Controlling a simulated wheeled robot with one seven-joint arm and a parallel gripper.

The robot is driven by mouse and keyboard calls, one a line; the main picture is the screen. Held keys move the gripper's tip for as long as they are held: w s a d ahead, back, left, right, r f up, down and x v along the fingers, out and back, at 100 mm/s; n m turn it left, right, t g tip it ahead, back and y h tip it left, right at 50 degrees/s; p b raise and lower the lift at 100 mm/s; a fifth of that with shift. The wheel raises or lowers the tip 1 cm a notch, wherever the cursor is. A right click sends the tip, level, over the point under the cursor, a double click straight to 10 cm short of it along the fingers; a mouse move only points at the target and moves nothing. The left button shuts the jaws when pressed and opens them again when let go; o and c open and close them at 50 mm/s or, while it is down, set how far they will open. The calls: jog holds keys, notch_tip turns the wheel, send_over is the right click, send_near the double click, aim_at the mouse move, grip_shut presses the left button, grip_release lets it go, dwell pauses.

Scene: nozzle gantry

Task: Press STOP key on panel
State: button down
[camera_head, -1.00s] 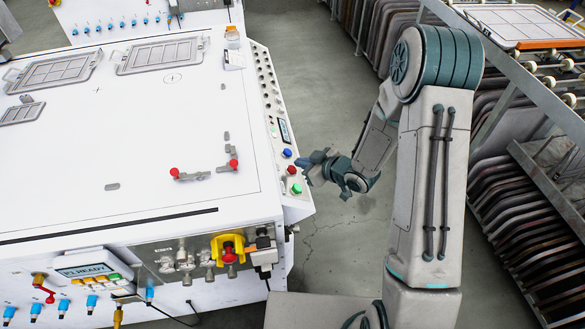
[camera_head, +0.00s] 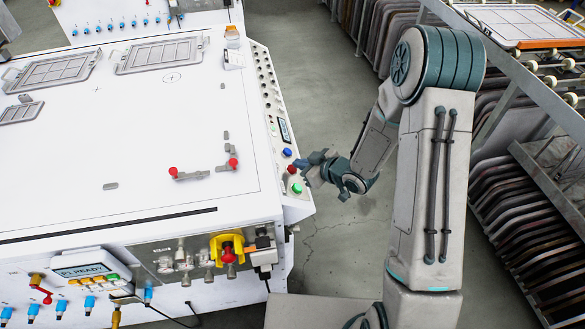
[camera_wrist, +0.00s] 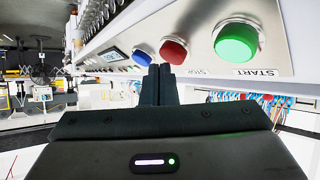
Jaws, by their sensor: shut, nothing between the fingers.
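The red STOP key (camera_head: 292,170) sits on the machine's slanted side panel (camera_head: 262,92), between a blue key (camera_head: 287,152) and a green key (camera_head: 296,188). In the wrist view the red key (camera_wrist: 173,49) is a round button in a light collar, with a partly hidden STOP label below it. The green key (camera_wrist: 236,40) there is labelled START. My gripper (camera_head: 304,164) is at the panel's right edge, pointing at the keys. Its shut, empty fingers (camera_wrist: 159,72) show just below and left of the red key. I cannot tell whether they touch it.
The white machine table (camera_head: 120,200) fills the left, with red-knobbed clamps (camera_head: 203,172) on top. A yellow-guarded red knob (camera_head: 228,255) is on its front. A rack of trays (camera_head: 530,220) stands at right. Grey floor (camera_head: 320,100) lies between.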

jog(key=shift+s+a+f+b, duration=0.1)
jog(key=shift+a+f+b, duration=0.2)
jog(key=shift+f+b, duration=0.25)
dwell(0.4)
jog(key=shift+r, duration=0.25)
jog(key=shift+w+d+r+p, duration=0.2)
jog(key=shift+d+r+p, duration=0.3)
jog(key=shift+r+p, duration=0.15)
jog(key=d+r+p, duration=0.2)
jog(key=r+p, duration=0.1)
jog(key=r, duration=0.1)
jog(key=shift+w+d+p, duration=0.3)
jog(key=shift+w+d, duration=0.1)
dwell(0.8)
